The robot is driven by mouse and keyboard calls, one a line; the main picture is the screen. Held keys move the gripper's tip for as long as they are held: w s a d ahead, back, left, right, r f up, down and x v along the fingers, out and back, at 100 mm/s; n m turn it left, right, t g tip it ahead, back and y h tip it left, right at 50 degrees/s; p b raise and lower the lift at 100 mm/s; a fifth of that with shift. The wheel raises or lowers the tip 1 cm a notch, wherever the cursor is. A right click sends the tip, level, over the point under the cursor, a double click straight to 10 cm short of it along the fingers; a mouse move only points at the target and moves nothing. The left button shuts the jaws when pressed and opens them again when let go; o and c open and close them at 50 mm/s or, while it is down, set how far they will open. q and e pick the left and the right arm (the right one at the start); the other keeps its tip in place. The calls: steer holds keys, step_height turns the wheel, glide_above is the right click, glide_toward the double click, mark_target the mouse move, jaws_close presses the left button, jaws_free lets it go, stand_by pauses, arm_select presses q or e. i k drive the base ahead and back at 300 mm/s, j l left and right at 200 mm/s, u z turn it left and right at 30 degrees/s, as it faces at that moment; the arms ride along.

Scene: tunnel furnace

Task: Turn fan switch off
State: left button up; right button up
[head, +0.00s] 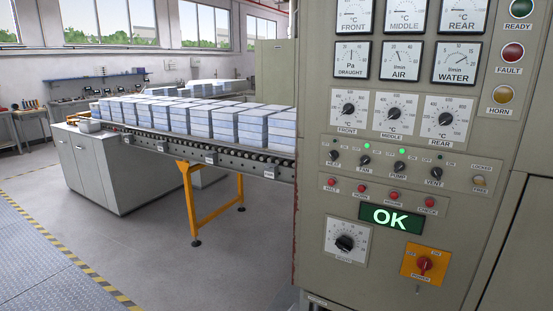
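The fan switch (364,160) is a small black knob on the grey control panel, in a row of similar knobs, with the label FAN under it. A green lamp (367,146) above it is lit. The knob's pointer direction is too small to tell. To its right is the PUMP knob (400,167), also with a lit green lamp (403,151) above it. Neither of my grippers shows in the head view.
The VENT knob (436,173) is further right. A roller conveyor (226,153) with stacked blocks runs to the panel's left. The floor before it is clear.

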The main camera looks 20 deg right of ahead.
mark_target(365, 160)
steer(key=z, duration=1.4)
